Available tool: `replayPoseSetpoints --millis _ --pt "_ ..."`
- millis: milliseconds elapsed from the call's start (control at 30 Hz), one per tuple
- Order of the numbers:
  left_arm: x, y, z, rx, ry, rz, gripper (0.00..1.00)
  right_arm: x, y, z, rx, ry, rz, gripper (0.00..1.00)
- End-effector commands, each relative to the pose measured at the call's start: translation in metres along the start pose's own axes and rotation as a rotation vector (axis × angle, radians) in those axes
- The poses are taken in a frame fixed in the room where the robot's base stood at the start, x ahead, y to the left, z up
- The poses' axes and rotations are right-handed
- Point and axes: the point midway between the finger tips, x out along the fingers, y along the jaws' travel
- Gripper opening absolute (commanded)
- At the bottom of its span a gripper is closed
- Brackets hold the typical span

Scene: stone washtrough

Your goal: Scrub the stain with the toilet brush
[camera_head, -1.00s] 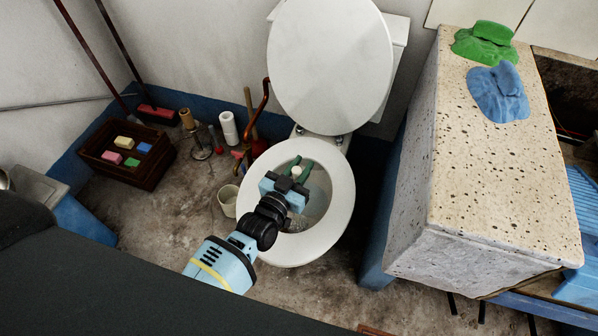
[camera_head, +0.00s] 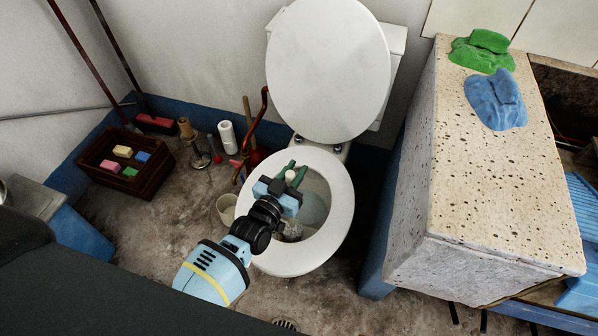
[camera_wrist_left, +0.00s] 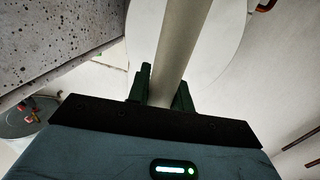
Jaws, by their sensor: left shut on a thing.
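My left gripper (camera_head: 290,178) is over the open toilet bowl (camera_head: 340,215), at its left side. Its green fingers are shut on the pale handle of the toilet brush (camera_head: 291,175). In the left wrist view the handle (camera_wrist_left: 176,45) runs up between the fingers (camera_wrist_left: 160,88). The brush's grey bristle head (camera_head: 292,231) shows below the gripper, inside the bowl; whether it touches the bowl wall is hard to tell. I cannot make out the stain; the arm and gripper hide part of the bowl. My right gripper is not in view.
The raised lid (camera_head: 328,65) stands behind the bowl. A speckled stone block (camera_head: 495,170) with green and blue cloths is close on the right. A beige cup (camera_head: 227,207), a red-handled tool (camera_head: 255,130) and a wooden crate (camera_head: 150,184) are on the left floor.

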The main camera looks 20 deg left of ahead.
Motion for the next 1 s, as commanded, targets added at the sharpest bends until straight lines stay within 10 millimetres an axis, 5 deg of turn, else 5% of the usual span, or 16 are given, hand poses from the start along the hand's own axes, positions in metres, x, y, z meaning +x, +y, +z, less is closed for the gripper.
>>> replayPoseSetpoints --millis 533,1000 --pt "-0.003 -0.007 0.001 0.002 -0.002 0.0 0.0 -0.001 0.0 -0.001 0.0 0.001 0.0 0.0" --pt "-0.026 -0.003 0.0 0.001 -0.003 0.0 0.0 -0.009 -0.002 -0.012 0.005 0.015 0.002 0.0"
